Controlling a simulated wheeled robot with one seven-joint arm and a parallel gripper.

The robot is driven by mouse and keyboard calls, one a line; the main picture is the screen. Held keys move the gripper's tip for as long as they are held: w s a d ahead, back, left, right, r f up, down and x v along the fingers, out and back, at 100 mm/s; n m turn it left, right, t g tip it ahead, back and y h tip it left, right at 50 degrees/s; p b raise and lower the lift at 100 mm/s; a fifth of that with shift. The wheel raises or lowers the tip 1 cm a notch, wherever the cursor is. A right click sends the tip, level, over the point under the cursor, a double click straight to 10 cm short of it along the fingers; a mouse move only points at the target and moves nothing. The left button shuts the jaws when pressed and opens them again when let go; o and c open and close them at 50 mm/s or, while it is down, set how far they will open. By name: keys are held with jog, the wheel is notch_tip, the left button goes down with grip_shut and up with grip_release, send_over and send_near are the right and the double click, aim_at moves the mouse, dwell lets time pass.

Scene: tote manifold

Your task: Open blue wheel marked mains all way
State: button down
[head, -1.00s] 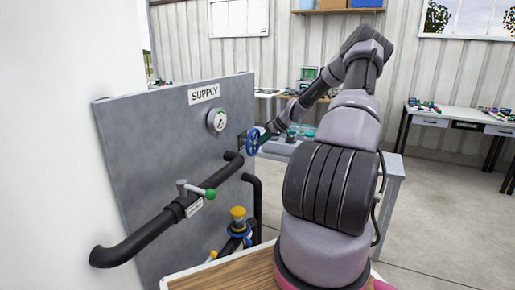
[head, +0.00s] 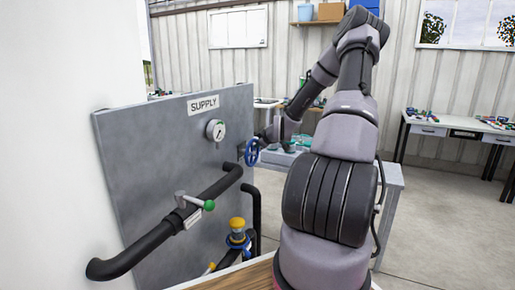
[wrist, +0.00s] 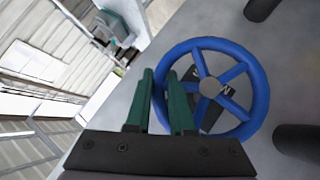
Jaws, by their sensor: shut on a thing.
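The blue wheel (wrist: 258,82) is a spoked handwheel with a grey hub, mounted off the grey panel. In the head view the wheel (head: 252,152) sits to the right of the pressure gauge. My gripper (wrist: 163,88) has its teal fingers on either side of the wheel's left rim in the wrist view and is shut on it. A dark plate with pale lettering shows behind the spokes, partly hidden and too small to read. In the head view my fingertips are too small to make out clearly.
The grey panel (head: 150,150) carries a SUPPLY sign (head: 203,104), a gauge (head: 215,130) and a black pipe (head: 140,250) with a green-tipped lever (head: 208,205). A yellow-topped blue valve (head: 238,235) stands low. A grey bench (head: 388,195) stands behind my arm.

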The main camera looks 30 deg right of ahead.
aim_at(255, 141)
jog(key=n+t+h, duration=0.1)
jog(key=s+a+r+n+t+h, duration=0.1)
jog(key=shift+t, duration=0.4)
jog(key=shift+s+a+r+n+t+h, duration=0.2)
jog(key=shift+s+a+r+n+t, duration=0.05)
jog(key=shift+n+t, duration=0.35)
jog(key=shift+s+a+r+n+t+h, duration=0.2)
jog(key=shift+r+n+t, duration=0.05)
jog(key=shift+n+t, duration=0.35)
jog(key=c, duration=0.8)
grip_release()
jog(key=shift+a+r, duration=0.1)
jog(key=shift+s, duration=0.1)
